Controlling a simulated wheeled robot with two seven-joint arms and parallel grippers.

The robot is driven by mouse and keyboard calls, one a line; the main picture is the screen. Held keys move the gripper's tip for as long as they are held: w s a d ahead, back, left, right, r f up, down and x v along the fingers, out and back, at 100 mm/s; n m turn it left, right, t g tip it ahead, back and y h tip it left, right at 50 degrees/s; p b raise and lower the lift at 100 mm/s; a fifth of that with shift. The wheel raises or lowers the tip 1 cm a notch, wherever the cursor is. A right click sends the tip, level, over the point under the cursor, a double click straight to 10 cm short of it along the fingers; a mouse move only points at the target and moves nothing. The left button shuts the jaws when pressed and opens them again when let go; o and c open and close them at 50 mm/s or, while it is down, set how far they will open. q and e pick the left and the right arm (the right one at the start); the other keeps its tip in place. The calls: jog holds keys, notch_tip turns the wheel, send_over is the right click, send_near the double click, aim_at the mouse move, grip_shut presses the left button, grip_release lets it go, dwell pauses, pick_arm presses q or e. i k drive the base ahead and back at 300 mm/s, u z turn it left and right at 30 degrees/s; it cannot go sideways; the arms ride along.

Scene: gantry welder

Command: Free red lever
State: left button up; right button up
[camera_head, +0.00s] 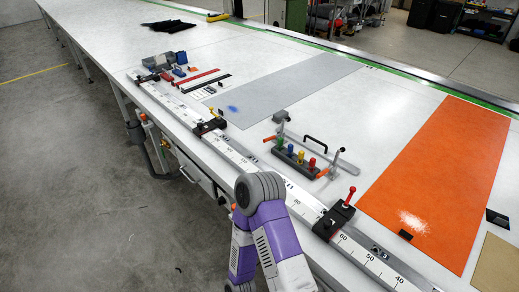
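A red lever (350,196) stands upright and slightly tilted on a black clamp block (333,222). The block sits on the white ruler rail (303,204) along the near table edge, at the right. A purple and grey arm of mine reaches up from the bottom middle, left of that block, with its rounded joint over the table edge. Neither of my grippers is in view.
A black block (298,159) with coloured knobs and levers stands behind the rail. Another black clamp (207,126) sits farther left on the rail. An orange sheet (435,185) and a grey sheet (290,92) lie flat on the white table.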

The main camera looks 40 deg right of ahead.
aim_at(352, 189)
jog(key=i, duration=0.6)
jog(key=k, duration=1)
jog(key=z, duration=1.4)
